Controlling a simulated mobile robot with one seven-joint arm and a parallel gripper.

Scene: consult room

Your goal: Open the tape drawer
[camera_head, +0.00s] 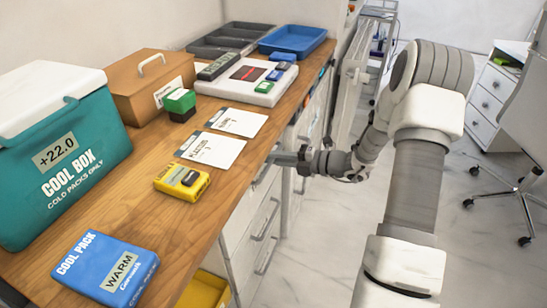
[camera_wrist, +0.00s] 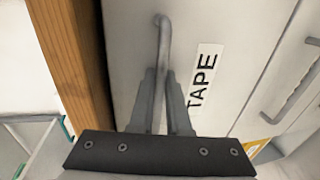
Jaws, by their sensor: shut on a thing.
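The tape drawer (camera_wrist: 190,30) has a pale front with a white label reading TAPE (camera_wrist: 204,76). It is directly ahead in the wrist view, beside the wooden counter edge. Its grey bar handle (camera_wrist: 163,30) runs between the two fingers of my gripper (camera_wrist: 165,92), which are shut on it. In the head view my gripper (camera_head: 284,158) reaches the cabinet front just below the counter edge, and my arm comes in from the right. The fingers hide part of the handle. I see no clear gap around the drawer front.
The wooden counter (camera_head: 225,190) holds a teal cool box (camera_head: 50,160), a blue cool pack (camera_head: 106,268), a yellow device (camera_head: 182,182) and trays at the back. Another drawer handle (camera_wrist: 298,88) is nearby. The floor (camera_head: 320,235) beside the cabinet is clear.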

